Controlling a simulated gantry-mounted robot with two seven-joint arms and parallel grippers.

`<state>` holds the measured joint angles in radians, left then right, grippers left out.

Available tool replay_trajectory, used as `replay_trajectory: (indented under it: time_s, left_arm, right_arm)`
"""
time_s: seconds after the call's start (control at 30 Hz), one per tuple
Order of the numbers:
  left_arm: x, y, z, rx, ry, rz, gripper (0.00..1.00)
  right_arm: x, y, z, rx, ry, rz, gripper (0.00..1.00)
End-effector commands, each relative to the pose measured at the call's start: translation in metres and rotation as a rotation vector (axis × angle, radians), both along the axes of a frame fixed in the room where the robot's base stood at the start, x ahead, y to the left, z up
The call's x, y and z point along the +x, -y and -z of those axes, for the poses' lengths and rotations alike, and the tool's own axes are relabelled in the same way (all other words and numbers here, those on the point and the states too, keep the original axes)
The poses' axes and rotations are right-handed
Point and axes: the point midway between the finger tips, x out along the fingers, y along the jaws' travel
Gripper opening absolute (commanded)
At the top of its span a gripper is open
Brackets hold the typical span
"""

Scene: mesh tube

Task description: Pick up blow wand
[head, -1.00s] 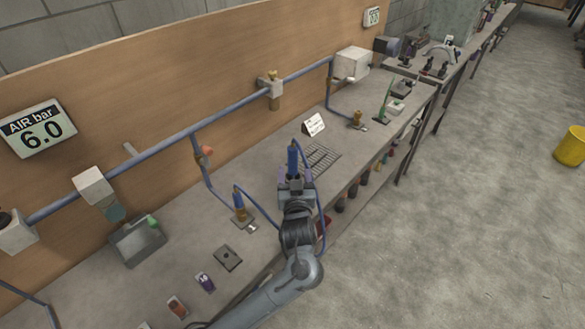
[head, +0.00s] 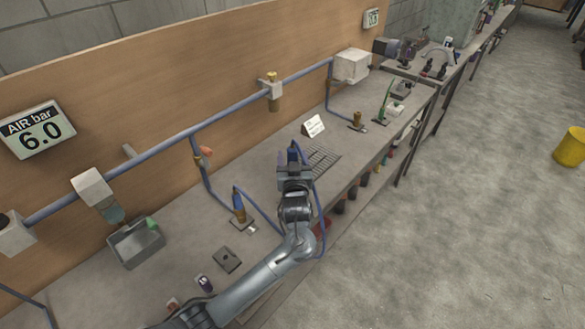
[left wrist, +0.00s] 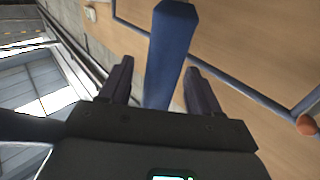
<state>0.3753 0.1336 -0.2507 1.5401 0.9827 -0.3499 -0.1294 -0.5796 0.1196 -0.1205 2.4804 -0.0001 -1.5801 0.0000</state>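The blow wand appears as a blue upright body (head: 293,152) above the bench, between the fingers of my left gripper (head: 294,162). In the left wrist view the blue body (left wrist: 168,55) rises between the two dark fingers of the gripper (left wrist: 160,85). A gap shows on each side of it, so the fingers are open around it. Its lower part is hidden by the gripper. A blue hose (head: 321,215) hangs beside my arm at the bench's front edge. My right gripper is not in view.
A blue and brass fitting (head: 239,207) stands on the bench left of my gripper. A slotted grate (head: 322,160) and a white sign (head: 313,126) lie just beyond it. A blue air pipe (head: 225,118) runs along the back board. A grey tray (head: 136,243) sits farther left.

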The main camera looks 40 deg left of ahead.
Motion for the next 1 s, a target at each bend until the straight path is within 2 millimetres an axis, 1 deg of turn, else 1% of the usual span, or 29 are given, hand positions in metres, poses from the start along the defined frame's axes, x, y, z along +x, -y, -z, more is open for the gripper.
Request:
replay_trajectory:
  time_s: [0.03, 0.37, 0.63, 0.77, 0.87, 1.0]
  left_arm:
    - [0.000, 0.000, 0.000, 0.000, 0.000, 0.000, 0.55]
    - [0.000, 0.000, 0.000, 0.000, 0.000, 0.000, 0.05]
    - [0.000, 0.000, -0.001, 0.000, 0.001, 0.000, 0.04]
    - [0.000, 0.000, -0.005, 0.000, 0.003, 0.000, 0.04]
    - [0.000, 0.000, -0.013, -0.001, 0.005, 0.000, 0.04]
    - [0.000, 0.001, -0.028, -0.002, 0.004, 0.000, 0.04]
  right_arm:
    - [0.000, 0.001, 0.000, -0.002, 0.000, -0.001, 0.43]
    - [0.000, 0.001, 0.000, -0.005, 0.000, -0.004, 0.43]
    - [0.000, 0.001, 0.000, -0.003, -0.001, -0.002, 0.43]
    - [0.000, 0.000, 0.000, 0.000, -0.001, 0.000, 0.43]
    - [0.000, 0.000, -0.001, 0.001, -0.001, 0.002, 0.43]
    - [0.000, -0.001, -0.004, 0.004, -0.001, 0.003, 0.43]
